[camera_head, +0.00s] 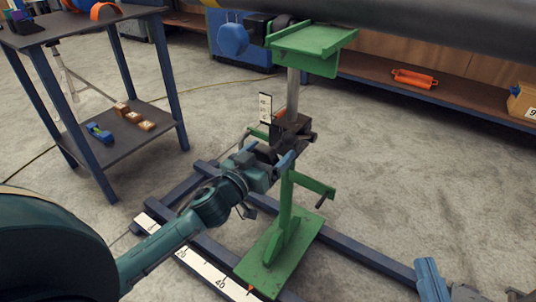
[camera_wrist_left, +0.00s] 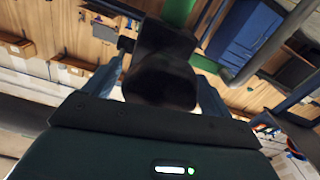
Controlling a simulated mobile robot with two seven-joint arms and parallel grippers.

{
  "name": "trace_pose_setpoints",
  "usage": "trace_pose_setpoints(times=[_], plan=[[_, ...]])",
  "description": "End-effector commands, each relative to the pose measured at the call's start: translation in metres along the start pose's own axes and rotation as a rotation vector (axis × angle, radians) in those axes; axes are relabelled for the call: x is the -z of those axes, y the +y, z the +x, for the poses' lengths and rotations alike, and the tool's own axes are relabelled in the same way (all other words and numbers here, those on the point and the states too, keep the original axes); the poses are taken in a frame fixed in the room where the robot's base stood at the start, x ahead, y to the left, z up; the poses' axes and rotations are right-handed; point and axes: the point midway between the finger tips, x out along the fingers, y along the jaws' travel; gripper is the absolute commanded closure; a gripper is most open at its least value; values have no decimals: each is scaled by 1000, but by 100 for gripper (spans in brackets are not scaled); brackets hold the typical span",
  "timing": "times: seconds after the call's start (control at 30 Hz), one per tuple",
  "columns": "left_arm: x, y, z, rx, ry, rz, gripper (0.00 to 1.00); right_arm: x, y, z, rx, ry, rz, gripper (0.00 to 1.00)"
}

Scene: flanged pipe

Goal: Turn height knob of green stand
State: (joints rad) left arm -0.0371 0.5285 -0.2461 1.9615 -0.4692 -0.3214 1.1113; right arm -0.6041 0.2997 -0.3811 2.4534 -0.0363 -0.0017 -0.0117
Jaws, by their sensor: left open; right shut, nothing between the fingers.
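The green stand (camera_head: 292,215) stands upright on its green base plate, with a grey post and a green cradle (camera_head: 312,42) at the top. A dark clamp (camera_head: 294,128) sits midway up the post. My left gripper (camera_head: 272,152) is at this clamp, open, with its blue fingers pointing at it. In the left wrist view the dark height knob (camera_wrist_left: 160,85) lies between the two spread fingers (camera_wrist_left: 156,88); I cannot tell whether they touch it. In the head view the gripper largely hides the knob. My right gripper (camera_head: 434,280) is shut and empty at the lower right, partly cut off.
A dark pipe (camera_head: 420,20) runs across above the stand. A blue rail frame (camera_head: 365,258) with a white scale (camera_head: 205,269) lies around the base. A dark side table (camera_head: 115,150) stands at left, holding small blocks. Open concrete floor lies to the right.

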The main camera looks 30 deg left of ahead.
Motion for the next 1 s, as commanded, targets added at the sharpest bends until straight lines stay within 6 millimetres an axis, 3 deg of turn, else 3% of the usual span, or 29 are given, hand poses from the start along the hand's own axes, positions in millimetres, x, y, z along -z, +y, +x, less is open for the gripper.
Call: trace_pose_setpoints(times=[0.23,0.77,1.0], plan=[[0,0,0,0,0,0,18,4,0,2,4,12,-5,100],[0,0,0,-1,0,0,61,4,0,1,8,12,-6,100],[1,0,0,0,0,22,61,4,-1,0,7,5,-5,100]])
